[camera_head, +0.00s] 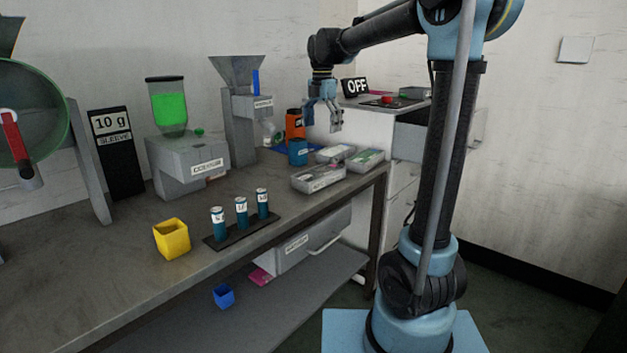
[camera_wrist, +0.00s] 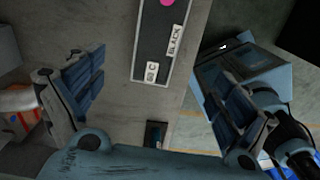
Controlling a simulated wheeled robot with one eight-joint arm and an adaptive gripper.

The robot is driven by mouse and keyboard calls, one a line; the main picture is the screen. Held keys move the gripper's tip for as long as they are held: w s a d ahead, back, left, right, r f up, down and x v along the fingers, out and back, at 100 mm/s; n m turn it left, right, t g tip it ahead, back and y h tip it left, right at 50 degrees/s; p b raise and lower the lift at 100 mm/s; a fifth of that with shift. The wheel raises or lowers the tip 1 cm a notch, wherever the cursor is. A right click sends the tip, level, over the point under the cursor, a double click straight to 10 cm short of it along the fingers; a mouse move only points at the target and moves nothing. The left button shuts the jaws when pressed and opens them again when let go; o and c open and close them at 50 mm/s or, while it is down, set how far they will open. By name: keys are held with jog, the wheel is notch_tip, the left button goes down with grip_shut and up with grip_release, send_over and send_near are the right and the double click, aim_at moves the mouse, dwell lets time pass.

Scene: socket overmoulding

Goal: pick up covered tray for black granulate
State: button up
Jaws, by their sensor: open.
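The covered tray labelled BLACK (camera_wrist: 152,45) shows in the wrist view at top centre. It has a light rim, a dark top, two white labels and part of a pink round thing at the upper edge. In the head view, the front tray (camera_head: 312,184) with a pink spot appears to be this one, near the table's right edge; its label is too small to read. My gripper (camera_head: 325,129) is open and empty above the table, over the tray area. In the wrist view my gripper (camera_wrist: 158,95) has its fingers spread wide, with the tray's near end ahead of the gap.
Two other trays (camera_head: 335,153) (camera_head: 367,160) lie close behind the front one. A blue cup (camera_head: 297,152) and an orange container (camera_head: 294,125) stand to the left. A rack with several blue tubes (camera_head: 241,211) and a yellow box (camera_head: 172,240) stand nearer.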

send_over(320, 171)
jog(key=f, duration=1.1)
jog(key=shift+a, duration=0.2)
jog(key=shift+d+f, duration=0.15)
jog(key=shift+f, duration=3)
jog(key=shift+c, duration=0.3)
jog(key=c, duration=1.5)
jog(key=shift+r, duration=0.1)
